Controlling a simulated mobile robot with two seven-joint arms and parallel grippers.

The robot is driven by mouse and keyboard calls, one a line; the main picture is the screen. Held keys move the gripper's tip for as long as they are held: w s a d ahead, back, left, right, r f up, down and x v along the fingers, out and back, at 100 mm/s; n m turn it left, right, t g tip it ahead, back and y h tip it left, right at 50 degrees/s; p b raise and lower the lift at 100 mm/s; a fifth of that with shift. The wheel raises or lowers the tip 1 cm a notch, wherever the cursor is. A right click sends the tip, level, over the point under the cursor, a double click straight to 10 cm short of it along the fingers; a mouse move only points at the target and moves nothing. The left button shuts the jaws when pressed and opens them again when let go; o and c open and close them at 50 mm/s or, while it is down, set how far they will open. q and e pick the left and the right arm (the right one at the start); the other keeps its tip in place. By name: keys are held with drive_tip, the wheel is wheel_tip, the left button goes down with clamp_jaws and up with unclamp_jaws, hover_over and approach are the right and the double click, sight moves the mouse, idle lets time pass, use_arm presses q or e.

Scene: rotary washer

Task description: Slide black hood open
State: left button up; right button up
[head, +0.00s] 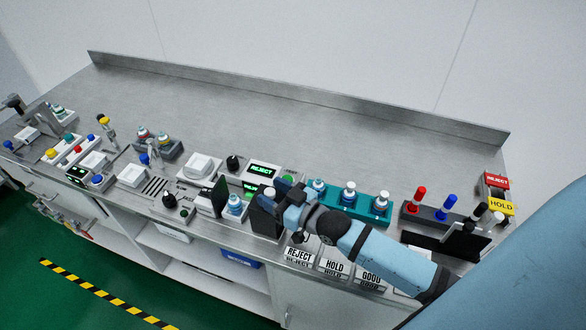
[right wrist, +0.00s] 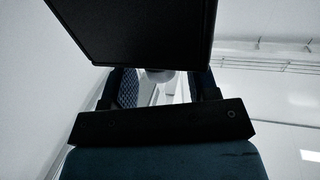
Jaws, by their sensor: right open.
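The black hood (head: 263,220) is an upright black box at the front of the steel counter, right of a blue-white bottle. My right gripper (head: 275,193) is at its top, with the arm coming in from the lower right. The gripper is open. In the right wrist view, a large black panel (right wrist: 135,30) fills the top, and a small whitish thing (right wrist: 160,75) shows between the spread fingers (right wrist: 166,90). I cannot tell whether the fingers touch the hood. The gripper and arm hide part of the hood's right side. My left gripper is out of view.
A blue-white bottle (head: 235,204) stands close left of the hood. A teal rack (head: 345,205) with white-capped bottles is behind my arm. REJECT, HOLD and GOOD labels (head: 335,267) line the front edge. The counter's back strip (head: 240,105) is clear.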

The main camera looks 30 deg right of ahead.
drive_tip(key=b+v, duration=0.2)
drive_tip(key=v, duration=1.1)
drive_tip(key=shift+s, duration=0.15)
drive_tip(key=shift+d, duration=0.1)
